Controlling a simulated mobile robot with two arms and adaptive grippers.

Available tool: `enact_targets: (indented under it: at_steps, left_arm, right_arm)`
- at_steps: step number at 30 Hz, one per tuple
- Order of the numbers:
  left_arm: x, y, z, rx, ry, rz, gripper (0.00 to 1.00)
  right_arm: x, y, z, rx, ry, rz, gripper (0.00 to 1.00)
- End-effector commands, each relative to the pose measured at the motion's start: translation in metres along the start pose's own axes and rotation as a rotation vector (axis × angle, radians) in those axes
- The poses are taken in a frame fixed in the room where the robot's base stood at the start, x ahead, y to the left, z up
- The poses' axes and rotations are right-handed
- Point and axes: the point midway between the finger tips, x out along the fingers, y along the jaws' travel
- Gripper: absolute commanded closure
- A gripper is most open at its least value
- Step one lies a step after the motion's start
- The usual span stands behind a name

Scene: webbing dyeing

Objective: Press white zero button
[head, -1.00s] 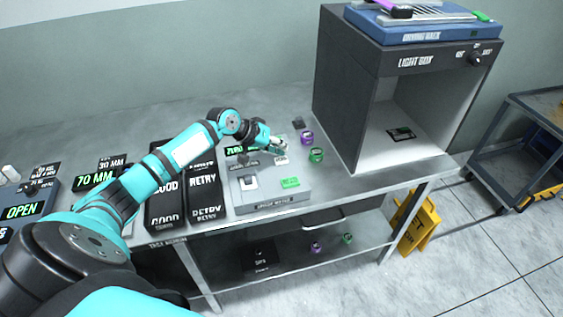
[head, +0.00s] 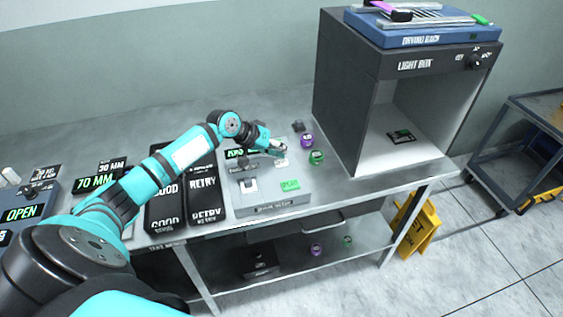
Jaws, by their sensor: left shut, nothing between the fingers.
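A small white button or label (head: 281,163) sits at the back right of a grey instrument (head: 262,208) on the metal bench; its lettering is too small to read. My left gripper (head: 280,153) is shut and empty, with its fingertips right above and behind this white piece. I cannot tell whether they touch it. The instrument also has a dark display with green characters (head: 236,154), a white square (head: 249,186) and a green label (head: 290,184). My left arm and gripper hide part of the instrument's back. My right gripper is not in view.
A purple jar (head: 307,140) and a green jar (head: 316,157) stand just right of the gripper. A large light box (head: 345,95) stands farther right. Dark GOOD and RETRY trays (head: 203,184) lie left of the instrument. The bench front right of it is clear.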

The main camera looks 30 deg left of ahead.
Motion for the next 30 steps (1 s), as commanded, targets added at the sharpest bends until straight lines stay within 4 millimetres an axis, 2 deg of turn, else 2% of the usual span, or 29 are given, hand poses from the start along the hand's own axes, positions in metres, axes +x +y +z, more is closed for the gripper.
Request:
enact_targets:
  at_steps: [30]
  left_arm:
    - [0.0066,-0.0049,0.0049,0.000,0.000,0.000,1.00]
  right_arm:
    - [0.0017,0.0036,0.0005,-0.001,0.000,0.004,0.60]
